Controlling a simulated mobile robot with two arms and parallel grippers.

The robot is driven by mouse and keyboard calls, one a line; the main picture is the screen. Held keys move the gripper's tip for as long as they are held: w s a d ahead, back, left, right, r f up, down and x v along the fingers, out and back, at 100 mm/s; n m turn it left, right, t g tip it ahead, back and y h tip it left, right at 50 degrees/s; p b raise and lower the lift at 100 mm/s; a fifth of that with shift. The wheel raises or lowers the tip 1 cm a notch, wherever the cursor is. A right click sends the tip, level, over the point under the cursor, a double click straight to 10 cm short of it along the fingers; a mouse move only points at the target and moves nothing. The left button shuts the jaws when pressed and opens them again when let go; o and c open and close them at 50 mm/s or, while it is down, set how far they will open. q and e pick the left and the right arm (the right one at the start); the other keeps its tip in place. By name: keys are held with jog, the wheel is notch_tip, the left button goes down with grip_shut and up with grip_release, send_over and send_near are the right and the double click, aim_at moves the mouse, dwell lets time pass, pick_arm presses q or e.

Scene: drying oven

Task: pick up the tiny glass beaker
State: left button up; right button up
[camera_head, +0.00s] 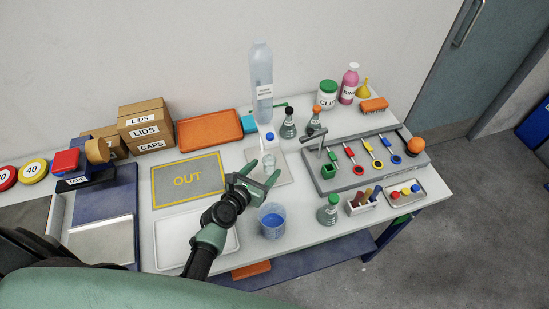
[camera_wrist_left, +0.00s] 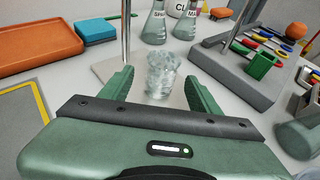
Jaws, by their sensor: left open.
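The tiny glass beaker (camera_head: 269,160) is clear and stands on a pale square plate (camera_head: 286,172) near the middle of the table. It also shows in the left wrist view (camera_wrist_left: 161,74), beyond and between my left fingertips. My left gripper (camera_head: 262,174) is open, with one green finger on each side of the beaker's line, and the beaker seems free of both fingers. In the left wrist view the left gripper (camera_wrist_left: 158,88) shows the same wide gap. My right gripper is not in view.
A beaker of blue liquid (camera_head: 272,220) stands just right of my left wrist. A thin metal rod (camera_wrist_left: 126,32) rises behind the plate. Flasks (camera_head: 288,124) stand behind. A grey tool rack (camera_head: 335,184) is at right; an "OUT" mat (camera_head: 165,187) lies left.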

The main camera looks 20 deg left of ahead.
aim_at(272, 162)
pick_arm(q)
jog(key=shift+b+x, duration=0.4)
jog(key=shift+x, duration=0.55)
jog(key=b+x, duration=0.2)
jog(key=x, duration=0.2)
jog(key=shift+w+d+f, duration=0.15)
jog(key=shift+w, duration=0.1)
jog(key=shift+w+b, duration=0.15)
jog(key=shift+b, duration=0.15)
grip_shut()
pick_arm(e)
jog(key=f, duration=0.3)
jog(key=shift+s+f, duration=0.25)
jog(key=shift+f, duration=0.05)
